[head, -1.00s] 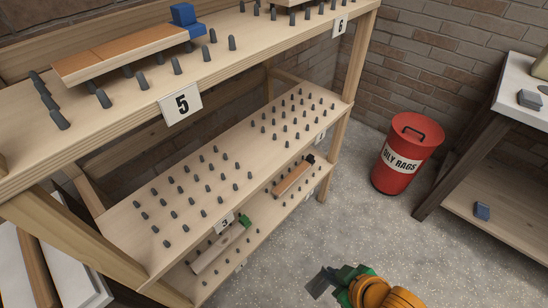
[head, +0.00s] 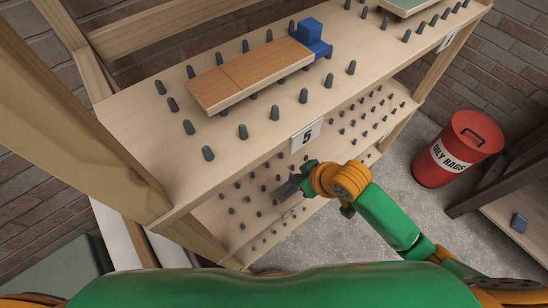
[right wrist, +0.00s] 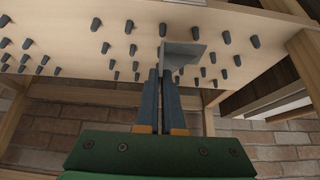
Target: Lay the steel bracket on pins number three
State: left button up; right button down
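The steel bracket (right wrist: 188,52) is a grey angled plate in the right wrist view. My right gripper (right wrist: 163,74) is shut on it, its two fingers close together. In the head view the right gripper (head: 298,184) reaches over the middle shelf (head: 214,226), below the front edge of the number 5 shelf. The bracket there is small and dark, partly hidden by the gripper. Grey pins (head: 250,184) stand on the middle shelf around it. In the head view I cannot tell whether the bracket touches the pins. No number 3 can be read now. My left gripper is not in view.
The top shelf (head: 150,130) bears the number 5 label (head: 307,136), a wooden board (head: 250,75) on pins and a blue block (head: 311,36). A thick wooden post (head: 95,110) stands at left. A red oily rags bin (head: 458,150) stands on the floor at right.

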jog(key=w+a, duration=0.1)
jog(key=w, duration=0.1)
jog(key=w+a, duration=0.4)
jog(key=w, duration=0.1)
jog(key=shift+a, duration=0.1)
jog(key=shift+w+a+f, duration=0.1)
jog(key=shift+w+f, duration=0.05)
jog(key=shift+f, duration=0.05)
notch_tip(320, 180, down, 3)
jog(key=shift+r, duration=0.1)
jog(key=shift+f, duration=0.25)
jog(key=shift+f, duration=0.1)
jog(key=c, duration=1.1)
grip_release()
jog(key=shift+o, duration=0.2)
